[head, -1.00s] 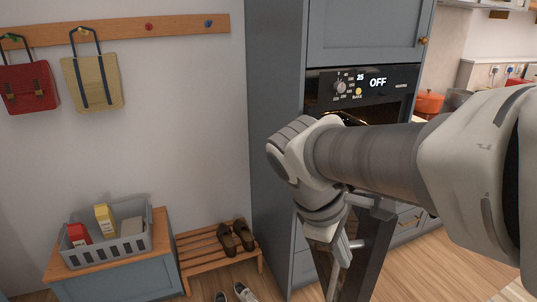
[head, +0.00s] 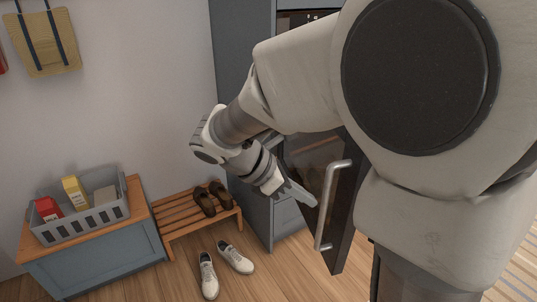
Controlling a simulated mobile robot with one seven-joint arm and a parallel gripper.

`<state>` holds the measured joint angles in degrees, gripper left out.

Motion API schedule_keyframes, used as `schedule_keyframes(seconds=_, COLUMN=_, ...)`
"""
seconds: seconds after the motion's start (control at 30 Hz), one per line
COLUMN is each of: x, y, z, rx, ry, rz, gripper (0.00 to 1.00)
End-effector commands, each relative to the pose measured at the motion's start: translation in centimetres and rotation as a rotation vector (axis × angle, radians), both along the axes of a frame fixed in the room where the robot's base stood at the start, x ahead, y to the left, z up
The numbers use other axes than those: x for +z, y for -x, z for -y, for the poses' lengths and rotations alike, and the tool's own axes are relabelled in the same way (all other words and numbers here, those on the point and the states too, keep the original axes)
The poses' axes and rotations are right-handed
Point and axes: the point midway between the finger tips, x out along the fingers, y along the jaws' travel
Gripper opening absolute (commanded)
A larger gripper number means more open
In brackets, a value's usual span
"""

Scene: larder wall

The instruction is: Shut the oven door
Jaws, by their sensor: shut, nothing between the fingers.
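The oven door (head: 346,215) stands open, swung out from the tall grey-blue cabinet (head: 243,100) and seen at a steep angle. Its long silver handle (head: 327,212) runs upright along the door. My gripper (head: 311,200) is shut and empty, pointing down and right. Its fingertips are just left of the handle in the picture; I cannot tell whether they touch it. My arm hides most of the oven front and part of the door.
A low wooden shoe rack (head: 185,222) with brown shoes (head: 212,197) stands left of the cabinet. White shoes (head: 222,268) lie on the floor before it. A blue bench (head: 100,262) carries a grey crate (head: 95,222) with cartons.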

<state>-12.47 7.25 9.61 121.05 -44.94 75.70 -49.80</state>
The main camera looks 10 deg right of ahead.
Motion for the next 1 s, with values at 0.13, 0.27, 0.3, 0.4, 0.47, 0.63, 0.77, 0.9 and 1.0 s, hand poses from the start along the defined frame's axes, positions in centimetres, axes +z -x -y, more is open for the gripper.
schedule_keyframes(seconds=0.13, x=-2.7, y=0.0, z=2.5, rx=-0.004, ry=0.0, rz=-0.002, gripper=0.0)
schedule_keyframes(seconds=0.27, x=-4.3, y=-0.1, z=4.3, rx=-0.004, ry=0.0, rz=0.0, gripper=0.0)
schedule_keyframes(seconds=0.3, x=-4.0, y=-0.2, z=5.1, rx=-0.006, ry=-0.002, rz=0.003, gripper=0.0)
schedule_keyframes(seconds=0.4, x=-4.0, y=-0.3, z=6.4, rx=-0.005, ry=-0.001, rz=0.002, gripper=0.0)
schedule_keyframes(seconds=0.47, x=-3.9, y=-0.3, z=7.0, rx=-0.003, ry=-0.001, rz=0.001, gripper=0.0)
schedule_keyframes(seconds=0.63, x=-3.9, y=-0.4, z=7.8, rx=-0.003, ry=-0.002, rz=0.001, gripper=0.0)
schedule_keyframes(seconds=0.77, x=-3.8, y=-0.4, z=7.9, rx=-0.001, ry=-0.002, rz=0.001, gripper=0.0)
schedule_keyframes(seconds=0.9, x=-3.8, y=-0.4, z=7.8, rx=-0.001, ry=-0.002, rz=0.001, gripper=0.0)
schedule_keyframes(seconds=1.0, x=-3.8, y=-0.4, z=7.8, rx=-0.001, ry=-0.002, rz=0.001, gripper=0.0)
